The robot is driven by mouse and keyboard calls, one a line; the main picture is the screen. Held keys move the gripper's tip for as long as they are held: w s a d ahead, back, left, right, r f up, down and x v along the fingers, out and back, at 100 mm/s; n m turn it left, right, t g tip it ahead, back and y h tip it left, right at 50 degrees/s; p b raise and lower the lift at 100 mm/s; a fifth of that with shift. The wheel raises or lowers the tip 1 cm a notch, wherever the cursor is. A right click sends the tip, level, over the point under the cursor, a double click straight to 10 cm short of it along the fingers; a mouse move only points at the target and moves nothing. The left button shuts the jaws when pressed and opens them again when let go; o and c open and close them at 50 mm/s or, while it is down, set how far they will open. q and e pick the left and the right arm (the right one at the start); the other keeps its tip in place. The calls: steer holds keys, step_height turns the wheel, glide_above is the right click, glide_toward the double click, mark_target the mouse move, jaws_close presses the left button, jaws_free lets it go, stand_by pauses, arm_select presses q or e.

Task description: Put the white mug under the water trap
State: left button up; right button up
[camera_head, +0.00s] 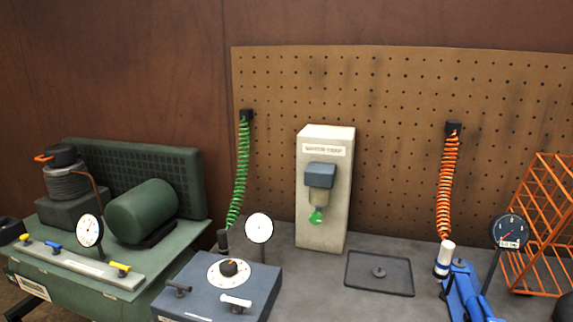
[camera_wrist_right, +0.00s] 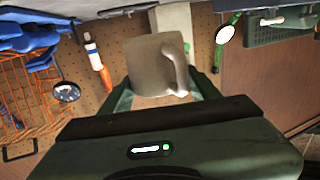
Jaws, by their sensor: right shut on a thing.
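The water trap (camera_head: 321,176) is a blue-grey cap over a clear bowl with a green drain at its bottom. It is mounted on the front of a pale upright block labelled "WATER TRAP" (camera_head: 325,149). The mug (camera_wrist_right: 152,62), greyish white with a handle on its right side, shows in the right wrist view. My right gripper (camera_wrist_right: 160,90) is shut on it, a dark green finger on each side. A pale upright surface shows behind the mug there. Neither the mug nor either gripper is in the head view.
A dark flat plate (camera_head: 360,278) lies right of the block. A blue-grey box with a dial (camera_head: 210,290) and a white gauge (camera_head: 259,228) stand front left. A green compressor (camera_head: 140,212) is further left. A blue tool (camera_head: 462,292), dark gauge (camera_head: 508,231) and orange rack (camera_head: 545,235) are right.

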steer(key=shift+s+f, duration=0.1)
steer(key=shift+s, duration=0.25)
steer(key=shift+w, duration=0.15)
stand_by(0.3)
steer(key=w+a+r+y, duration=0.1)
steer(key=w+r, duration=0.3)
steer(key=w, duration=0.3)
steer(key=w+r+n, duration=0.1)
steer(key=w+r, duration=0.3)
steer(key=w, duration=0.3)
steer(key=w+a+r+y, duration=0.1)
steer(key=w+r, duration=0.3)
steer(key=w, duration=0.4)
steer(key=f, duration=1.9)
steer(key=shift+s+f, duration=0.1)
steer(key=shift+s, duration=0.15)
steer(key=shift+f, duration=0.1)
steer(key=o, duration=1.5)
